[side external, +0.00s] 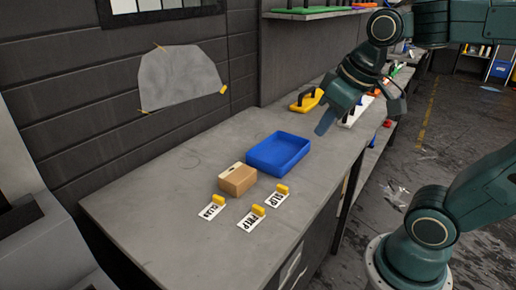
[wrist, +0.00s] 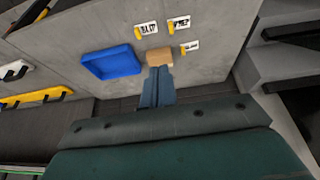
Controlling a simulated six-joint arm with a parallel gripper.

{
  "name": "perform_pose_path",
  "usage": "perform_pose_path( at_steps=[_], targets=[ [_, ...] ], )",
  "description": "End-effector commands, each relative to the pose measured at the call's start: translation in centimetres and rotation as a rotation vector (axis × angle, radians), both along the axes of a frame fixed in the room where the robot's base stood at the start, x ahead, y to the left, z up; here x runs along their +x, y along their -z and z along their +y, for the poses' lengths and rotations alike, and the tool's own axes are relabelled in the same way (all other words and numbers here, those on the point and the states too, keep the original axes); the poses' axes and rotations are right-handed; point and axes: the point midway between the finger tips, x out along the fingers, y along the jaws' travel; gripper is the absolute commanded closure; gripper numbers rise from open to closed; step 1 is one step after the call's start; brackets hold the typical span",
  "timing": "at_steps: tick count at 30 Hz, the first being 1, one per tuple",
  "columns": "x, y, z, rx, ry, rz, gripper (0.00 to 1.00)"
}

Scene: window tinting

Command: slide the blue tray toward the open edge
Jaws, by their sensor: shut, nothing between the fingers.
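The blue tray (side external: 279,153) lies flat on the grey workbench (side external: 160,177) and looks empty. It also shows in the wrist view (wrist: 111,62), left of my fingers. A small tan box (side external: 237,179) stands close beside the tray, on its near-left side in the side view; it also shows in the wrist view (wrist: 159,55), just beyond my fingertips. My gripper (side external: 323,126) is shut and empty, held above the bench to the right of the tray in the side view. It shows in the wrist view (wrist: 158,72) with its fingers together, apart from the tray.
Three labelled cards with yellow clips, CLEAN (side external: 213,209), PREP (side external: 252,217) and SLIP (side external: 278,195), lie near the bench's front edge. A yellow-handled tool (side external: 306,100) and a white one (side external: 356,111) lie farther back. A grey sheet (side external: 181,77) is taped to the wall.

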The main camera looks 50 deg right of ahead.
Motion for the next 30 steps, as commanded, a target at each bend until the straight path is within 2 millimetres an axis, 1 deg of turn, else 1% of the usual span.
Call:
perform_pose_path(
  at_steps=[1,7,14,18,23,30],
  targets=[
    [1.1,-0.1,-0.5,-0.003,0.005,0.017,1.0],
    [4.9,-0.4,-2.4,-0.016,0.009,0.07,1.0],
    [9.2,0.2,-5.2,-0.025,0.011,0.132,1.0],
    [11.8,1.0,-7.2,-0.027,0.012,0.169,1.0],
    [14.5,2.4,-9.7,-0.025,0.012,0.213,1.0],
    [18.1,5.3,-13.8,-0.017,0.012,0.274,1.0]
  ],
)
